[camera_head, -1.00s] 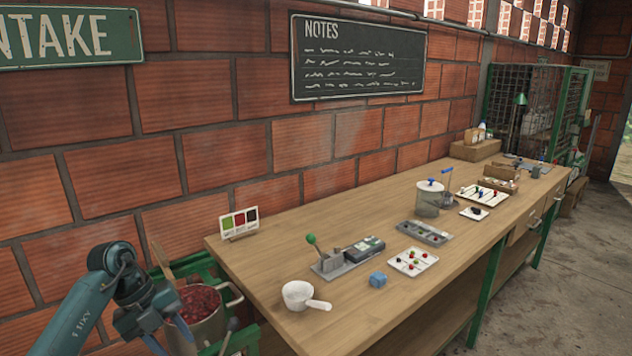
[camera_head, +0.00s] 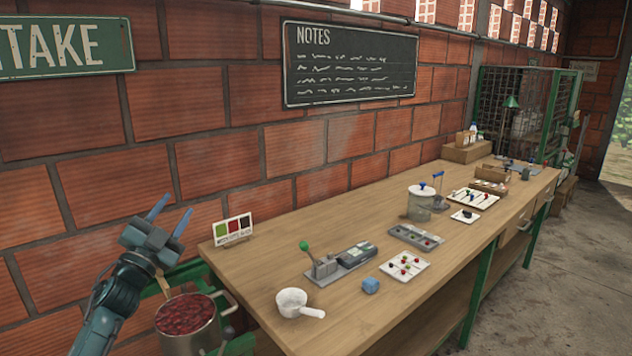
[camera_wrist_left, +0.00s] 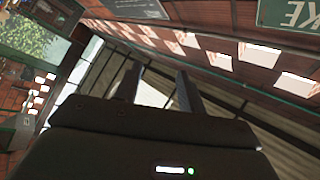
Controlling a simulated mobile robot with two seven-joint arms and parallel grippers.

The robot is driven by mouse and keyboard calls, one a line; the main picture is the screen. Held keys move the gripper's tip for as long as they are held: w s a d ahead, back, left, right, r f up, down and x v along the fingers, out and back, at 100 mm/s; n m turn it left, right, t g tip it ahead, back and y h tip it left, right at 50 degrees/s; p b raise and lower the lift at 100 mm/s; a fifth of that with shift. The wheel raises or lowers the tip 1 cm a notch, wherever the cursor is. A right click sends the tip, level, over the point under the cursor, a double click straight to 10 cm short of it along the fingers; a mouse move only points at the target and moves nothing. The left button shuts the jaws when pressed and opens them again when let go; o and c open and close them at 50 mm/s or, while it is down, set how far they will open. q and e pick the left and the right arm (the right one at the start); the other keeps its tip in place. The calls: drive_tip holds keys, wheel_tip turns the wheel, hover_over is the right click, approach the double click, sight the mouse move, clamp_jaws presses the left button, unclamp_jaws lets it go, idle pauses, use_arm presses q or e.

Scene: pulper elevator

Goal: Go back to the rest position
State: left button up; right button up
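My left gripper (camera_head: 169,222) is raised at the left of the head view, in front of the brick wall and above the pot of red cherries (camera_head: 187,314). Its two blue fingers point up and stand apart with nothing between them. In the left wrist view the fingers (camera_wrist_left: 156,88) are also apart and empty, with the roof and the upper wall beyond them. My right gripper is not in view.
The wooden bench (camera_head: 262,276) runs from front to back right. The brick wall stands behind.

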use_arm(q)
drive_tip(key=w+a+f+n+g+y, duration=0.2)
drive_tip(key=a+f+n+g+y, duration=0.35)
drive_tip(key=f+n+y, duration=0.4)
drive_tip(key=s+d+f+g+h, duration=0.1)
drive_tip(key=s+d+f+h, duration=0.1)
drive_tip(key=s+d+f, duration=0.45)
drive_tip(key=s+d+f+g+h, duration=0.1)
drive_tip(key=s+d+f+h, duration=0.15)
drive_tip(key=s+f, duration=0.65)
drive_tip(key=s+d+f+g, duration=0.1)
drive_tip(key=s+d+f, duration=0.2)
drive_tip(key=s, duration=0.5)
drive_tip(key=s+d+f+g+h, duration=0.1)
drive_tip(key=s+d+f, duration=0.3)
drive_tip(key=s, duration=0.4)
drive_tip(key=s+d+f+g+h, duration=0.1)
drive_tip(key=s+d+f+g, duration=0.1)
drive_tip(key=s, duration=0.6)
drive_tip(key=shift+d+f, duration=0.9)
drive_tip(key=shift+d, duration=0.25)
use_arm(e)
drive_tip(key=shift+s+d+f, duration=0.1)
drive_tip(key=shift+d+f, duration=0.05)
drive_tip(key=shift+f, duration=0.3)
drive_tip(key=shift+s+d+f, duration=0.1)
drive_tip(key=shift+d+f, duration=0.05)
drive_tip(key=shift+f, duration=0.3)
